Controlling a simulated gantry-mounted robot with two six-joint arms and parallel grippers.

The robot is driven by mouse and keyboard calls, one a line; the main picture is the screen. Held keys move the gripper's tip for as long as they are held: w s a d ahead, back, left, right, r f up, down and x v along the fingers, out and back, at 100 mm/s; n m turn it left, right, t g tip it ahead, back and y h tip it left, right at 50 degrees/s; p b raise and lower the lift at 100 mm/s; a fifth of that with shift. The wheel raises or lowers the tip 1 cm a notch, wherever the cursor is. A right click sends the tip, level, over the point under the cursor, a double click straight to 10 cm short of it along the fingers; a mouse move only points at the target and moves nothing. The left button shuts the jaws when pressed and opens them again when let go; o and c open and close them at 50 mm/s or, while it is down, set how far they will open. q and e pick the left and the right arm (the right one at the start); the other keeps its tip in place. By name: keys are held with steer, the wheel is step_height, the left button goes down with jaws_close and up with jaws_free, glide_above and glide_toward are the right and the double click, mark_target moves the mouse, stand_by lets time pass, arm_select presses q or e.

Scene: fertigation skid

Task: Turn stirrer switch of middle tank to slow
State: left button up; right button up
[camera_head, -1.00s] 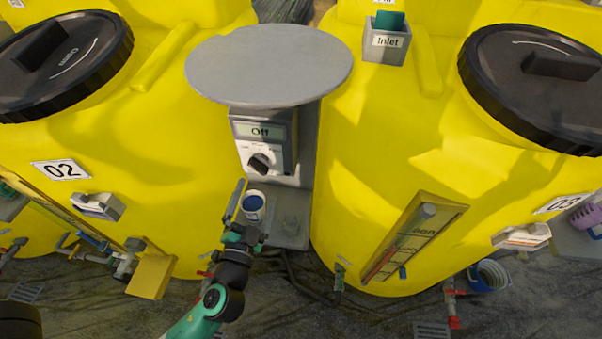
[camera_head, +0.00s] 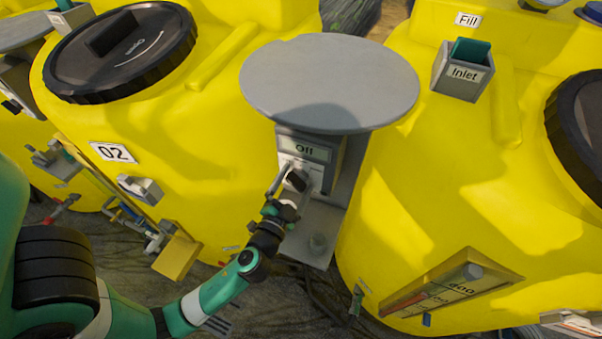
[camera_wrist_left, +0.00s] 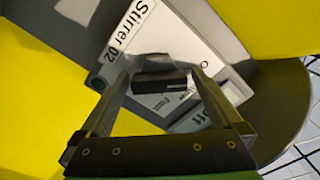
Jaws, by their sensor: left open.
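The stirrer switch box (camera_head: 303,160) stands under a round grey cover (camera_head: 330,82), between tank 02 (camera_head: 215,150) and the yellow tank to its right. Its display (camera_head: 304,149) reads "Off". A label (camera_wrist_left: 123,35) in the left wrist view reads "Stirrer 02". The dark switch knob (camera_head: 297,180) sits on a white dial and also shows in the left wrist view (camera_wrist_left: 160,78). My left gripper (camera_head: 285,178) is open at the box front. In the left wrist view its fingertips (camera_wrist_left: 162,76) lie either side of the knob; contact cannot be told. My right gripper is out of view.
The round cover overhangs the switch box just above my gripper. A black lid (camera_head: 120,50) tops tank 02. Pipes and valves (camera_head: 150,235) run along the tank's lower left.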

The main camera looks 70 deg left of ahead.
arm_select(q)
steer(key=shift+a, duration=0.1)
steer(key=shift+f, duration=0.1)
steer(key=shift+c, duration=1)
steer(key=c, duration=1.1)
steer(key=shift+o, duration=0.2)
